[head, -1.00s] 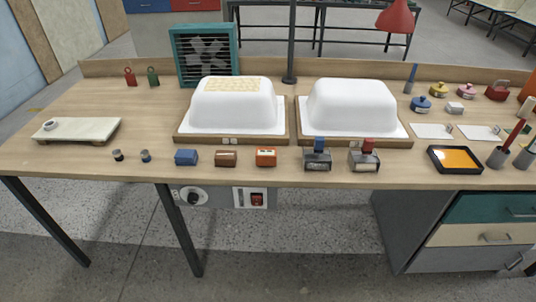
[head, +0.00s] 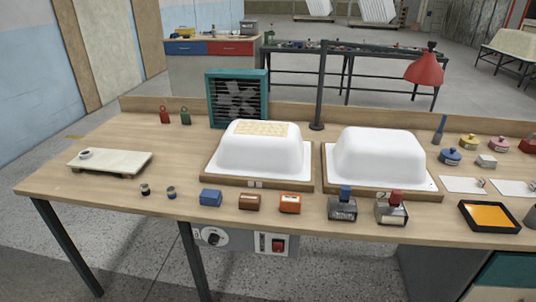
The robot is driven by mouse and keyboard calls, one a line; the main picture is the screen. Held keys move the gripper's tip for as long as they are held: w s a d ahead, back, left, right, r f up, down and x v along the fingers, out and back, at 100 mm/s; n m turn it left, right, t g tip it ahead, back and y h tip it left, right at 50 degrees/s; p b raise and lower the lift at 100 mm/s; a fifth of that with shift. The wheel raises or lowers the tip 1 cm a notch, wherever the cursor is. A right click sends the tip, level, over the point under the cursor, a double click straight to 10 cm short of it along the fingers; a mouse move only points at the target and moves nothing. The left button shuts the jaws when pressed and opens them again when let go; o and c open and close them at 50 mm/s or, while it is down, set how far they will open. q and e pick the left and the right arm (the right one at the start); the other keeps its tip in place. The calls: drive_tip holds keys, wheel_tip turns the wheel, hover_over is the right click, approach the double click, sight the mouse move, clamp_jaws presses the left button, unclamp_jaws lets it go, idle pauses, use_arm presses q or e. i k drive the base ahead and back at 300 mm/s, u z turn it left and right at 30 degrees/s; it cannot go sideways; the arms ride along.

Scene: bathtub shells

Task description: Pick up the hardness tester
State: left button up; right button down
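I cannot tell for certain which thing is the hardness tester. Small items stand along the front of the wooden workbench (head: 110,203): a blue block (head: 210,197), a brown block (head: 249,202), an orange block (head: 290,203) with a pale front, and two small dark cylinders, one on the left (head: 145,190) and one on the right (head: 171,193). Neither of my grippers is in view.
Two white tub shells, left (head: 262,155) and right (head: 380,158), sit on wooden bases behind the small items. A fan (head: 237,98), a lamp post (head: 320,85) and a pale board (head: 110,162) also stand there. The floor before the bench is clear.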

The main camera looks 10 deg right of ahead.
sight(289, 202)
drive_tip(key=z, duration=0.35)
drive_tip(key=k, duration=0.3)
drive_tip(key=u, duration=1.25)
drive_tip(key=i, duration=1)
drive_tip(key=z, duration=0.95)
